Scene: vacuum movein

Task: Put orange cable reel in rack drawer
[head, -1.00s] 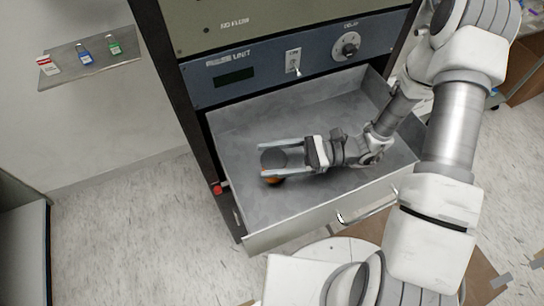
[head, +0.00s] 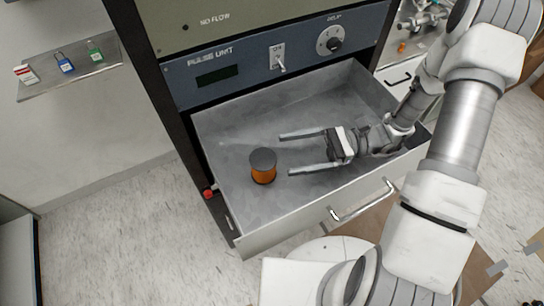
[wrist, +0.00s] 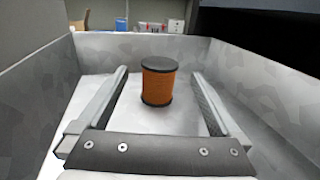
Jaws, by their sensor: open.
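The orange cable reel (head: 263,172), with a dark top disc, stands upright on the floor of the open rack drawer (head: 225,132), toward its left side. It also shows in the wrist view (wrist: 158,84), beyond the fingertips and roughly centred between them. My gripper (head: 284,154) is inside the drawer to the right of the reel, its fingers pointing left. The fingers are wide apart and empty, and the reel is clear of them. In the wrist view both fingers (wrist: 158,88) show on either side with a gap between.
The drawer's front wall has a metal handle (head: 362,201). Above the drawer is a blue panel (head: 240,70) with a switch and a dial. A wall shelf (head: 72,74) at the left holds small padlocks and a tag. Bare drawer floor surrounds the reel.

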